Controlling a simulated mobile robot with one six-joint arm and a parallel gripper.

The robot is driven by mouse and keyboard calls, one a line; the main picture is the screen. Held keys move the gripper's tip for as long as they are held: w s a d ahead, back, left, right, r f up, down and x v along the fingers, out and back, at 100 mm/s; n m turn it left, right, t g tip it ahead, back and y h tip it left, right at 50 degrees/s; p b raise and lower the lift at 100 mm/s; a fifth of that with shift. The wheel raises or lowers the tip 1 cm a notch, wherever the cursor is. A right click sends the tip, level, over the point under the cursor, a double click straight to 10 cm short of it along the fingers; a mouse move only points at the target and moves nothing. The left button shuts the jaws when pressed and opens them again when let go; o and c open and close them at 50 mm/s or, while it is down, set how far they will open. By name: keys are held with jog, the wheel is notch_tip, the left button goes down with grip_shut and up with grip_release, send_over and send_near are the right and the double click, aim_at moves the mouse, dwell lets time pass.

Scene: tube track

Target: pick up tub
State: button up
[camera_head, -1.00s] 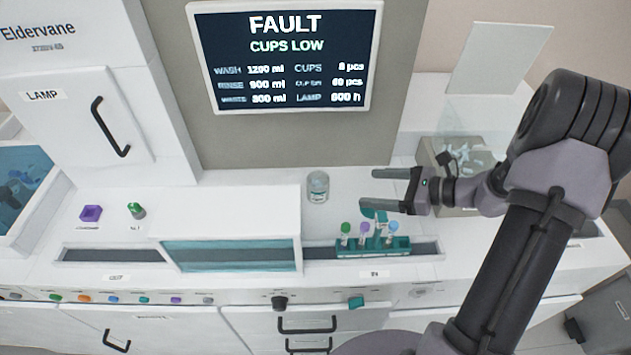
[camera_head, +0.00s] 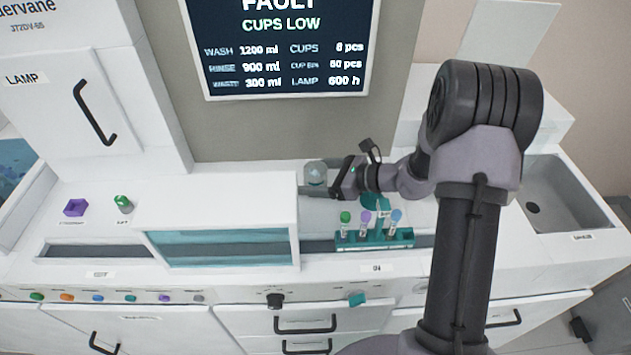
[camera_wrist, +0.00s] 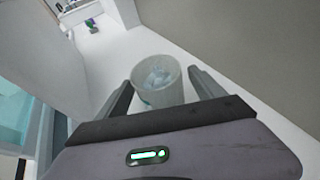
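The tub (camera_head: 316,173) is a small clear, round container with pale bluish pieces inside. It stands upright on the white counter behind the low white housing, below the screen. In the wrist view the tub (camera_wrist: 158,82) sits between the two fingers of my gripper (camera_wrist: 160,88), with a finger on each side. The fingers are apart, and small gaps seem to show beside the tub wall. In the head view my gripper (camera_head: 316,183) reaches in from the right, and its near finger crosses in front of the tub's lower part.
A teal rack (camera_head: 374,238) with several capped tubes stands just in front of my gripper. The white housing with a teal window (camera_head: 220,247) lies to the left. A screen (camera_head: 281,45) hangs on the grey wall behind. A sink (camera_head: 560,195) is at the right.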

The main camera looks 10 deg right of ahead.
jog(key=c, duration=1.4)
